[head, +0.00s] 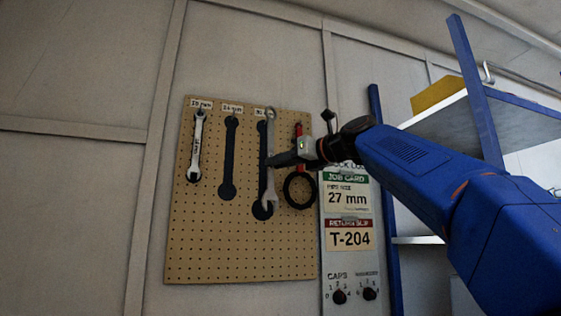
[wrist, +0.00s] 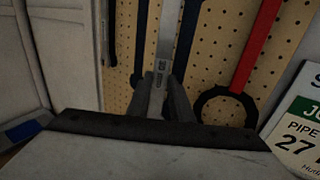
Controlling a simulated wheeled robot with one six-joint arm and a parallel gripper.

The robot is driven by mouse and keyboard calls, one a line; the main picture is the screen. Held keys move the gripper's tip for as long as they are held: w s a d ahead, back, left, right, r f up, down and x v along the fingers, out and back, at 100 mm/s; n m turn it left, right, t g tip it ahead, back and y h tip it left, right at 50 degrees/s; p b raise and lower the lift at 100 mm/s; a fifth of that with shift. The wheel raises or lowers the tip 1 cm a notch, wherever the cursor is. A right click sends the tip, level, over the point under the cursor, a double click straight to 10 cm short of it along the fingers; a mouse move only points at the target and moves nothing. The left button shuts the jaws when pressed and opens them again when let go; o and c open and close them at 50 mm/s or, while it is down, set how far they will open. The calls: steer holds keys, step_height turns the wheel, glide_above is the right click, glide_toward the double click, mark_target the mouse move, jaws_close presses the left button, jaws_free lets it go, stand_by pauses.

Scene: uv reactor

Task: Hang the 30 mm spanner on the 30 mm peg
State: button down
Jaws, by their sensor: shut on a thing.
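The pegboard (head: 220,255) hangs on the wall with black tool outlines under labels. My gripper (head: 270,161) is shut on the handle of the 30 mm spanner (head: 270,182). The spanner is upright, ring end up near the partly hidden right label (head: 260,112), open end down. It is in front of the right black outline (head: 262,212), slightly right of it. In the wrist view the spanner (wrist: 165,50) stands between my fingers, with a marking too blurred to read surely. Whether its ring is around the peg cannot be told; the peg is hidden.
A smaller spanner (head: 196,145) hangs at the left. The middle outline (head: 228,160) is empty. A red-handled tool with a black ring (head: 300,190) hangs close to the right of my gripper. A panel with cards (head: 348,198) and knobs, and a blue-framed shelf (head: 376,110), stand further right.

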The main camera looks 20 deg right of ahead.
steer(key=shift+w+f, duration=0.25)
steer(key=shift+w, duration=1.2)
steer(key=shift+w+f, duration=0.2)
steer(key=shift+w, duration=1.25)
steer(key=c, duration=1.5)
jaws_free()
steer(key=shift+f, duration=0.1)
glide_toward(273, 171)
steer(key=s+d, duration=0.1)
steer(key=d, duration=0.1)
steer(key=s+d+r, duration=0.1)
steer(key=s+d, duration=0.1)
steer(key=shift+s+d, duration=0.15)
steer(key=shift+d, duration=0.15)
